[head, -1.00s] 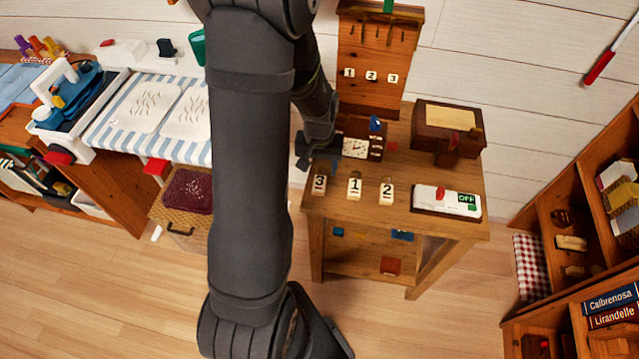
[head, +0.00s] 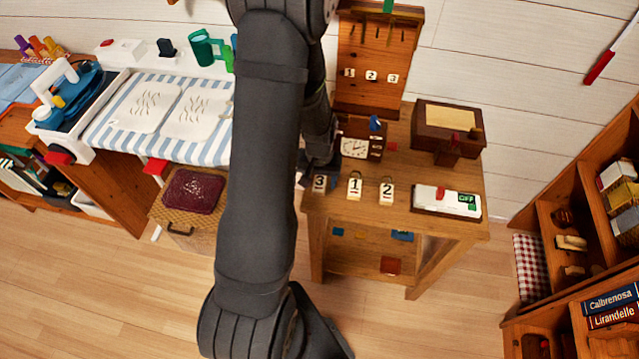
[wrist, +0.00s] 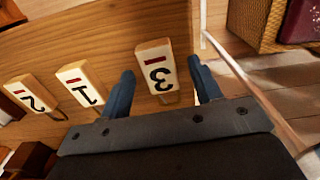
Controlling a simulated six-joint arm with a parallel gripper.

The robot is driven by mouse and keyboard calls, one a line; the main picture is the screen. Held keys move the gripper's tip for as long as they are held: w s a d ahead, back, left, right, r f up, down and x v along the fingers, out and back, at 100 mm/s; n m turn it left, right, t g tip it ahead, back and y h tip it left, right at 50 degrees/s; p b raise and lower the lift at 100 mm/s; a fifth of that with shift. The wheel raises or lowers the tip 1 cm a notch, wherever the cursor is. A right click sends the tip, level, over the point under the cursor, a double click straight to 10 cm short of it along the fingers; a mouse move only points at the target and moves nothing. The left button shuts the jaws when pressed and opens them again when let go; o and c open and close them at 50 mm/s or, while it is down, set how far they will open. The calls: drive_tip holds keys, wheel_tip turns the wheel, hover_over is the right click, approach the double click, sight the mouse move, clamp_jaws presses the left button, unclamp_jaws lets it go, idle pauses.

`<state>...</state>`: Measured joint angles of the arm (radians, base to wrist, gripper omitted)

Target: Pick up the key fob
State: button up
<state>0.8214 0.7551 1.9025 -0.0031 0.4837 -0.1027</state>
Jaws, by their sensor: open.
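Three cream key fobs with black numerals and a red mark lie in a row on the small wooden table (head: 335,207). The fob marked 3 (wrist: 157,68) lies nearest the table's edge, and in the head view (head: 320,183) it is partly covered by my arm. The fob marked 1 (head: 355,187) and the fob marked 2 (head: 387,191) lie to its right there; both also show in the wrist view, 1 (wrist: 82,82) and 2 (wrist: 30,93). My gripper (wrist: 160,78) is open, with its blue fingers on either side of fob 3. I cannot tell whether they touch it.
A clock box (head: 361,147) stands behind the fobs. A white switch box (head: 446,201) is at the table's right, and a brown box (head: 447,128) behind it. A key board (head: 378,70) with numbered hooks stands at the back. A wicker basket (wrist: 258,22) is beyond the table edge.

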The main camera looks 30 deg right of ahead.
drive_tip(key=c, duration=1.1)
drive_tip(key=shift+o, duration=0.2)
drive_tip(key=shift+r, duration=0.1)
